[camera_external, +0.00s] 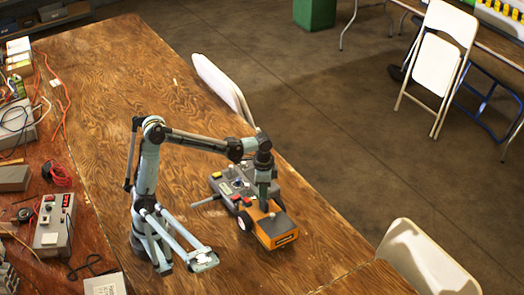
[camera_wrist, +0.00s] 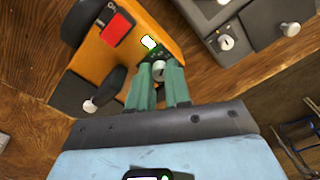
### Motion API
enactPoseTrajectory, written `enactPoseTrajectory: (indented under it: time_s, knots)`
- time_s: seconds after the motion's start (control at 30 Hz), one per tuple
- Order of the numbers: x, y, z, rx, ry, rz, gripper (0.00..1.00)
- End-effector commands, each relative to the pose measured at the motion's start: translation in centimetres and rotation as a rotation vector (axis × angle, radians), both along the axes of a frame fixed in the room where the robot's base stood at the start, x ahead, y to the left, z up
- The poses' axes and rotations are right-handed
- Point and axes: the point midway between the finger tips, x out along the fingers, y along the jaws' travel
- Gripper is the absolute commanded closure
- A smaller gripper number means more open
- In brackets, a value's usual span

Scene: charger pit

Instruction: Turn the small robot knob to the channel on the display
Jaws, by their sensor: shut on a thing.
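The small robot is orange with dark wheels and stands on the wooden table in the external view (camera_external: 281,227); its orange body (camera_wrist: 82,57) also fills the upper left of the wrist view. A small silver knob (camera_wrist: 159,71) sits on its dark panel. My gripper (camera_wrist: 160,78) has its green fingertips shut around this knob. In the external view my gripper (camera_external: 265,207) points down onto the orange body, and its fingers hide the knob.
A grey unit with silver knobs (camera_wrist: 262,36) is close beside the orange body. A grey box with red digits (camera_external: 52,226) stands among cables at the left of the table. The table (camera_external: 120,75) is clear behind my arm. Folding chairs stand beyond its edge.

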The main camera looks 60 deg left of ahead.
Motion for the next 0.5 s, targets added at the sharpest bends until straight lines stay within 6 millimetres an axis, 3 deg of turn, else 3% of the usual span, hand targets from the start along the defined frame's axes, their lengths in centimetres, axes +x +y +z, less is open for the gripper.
enactPoseTrajectory:
  time_s: [0.5]
  knots:
    - [0.02, 0.02, 0.03, 0.001, -0.001, -0.198, 1.00]
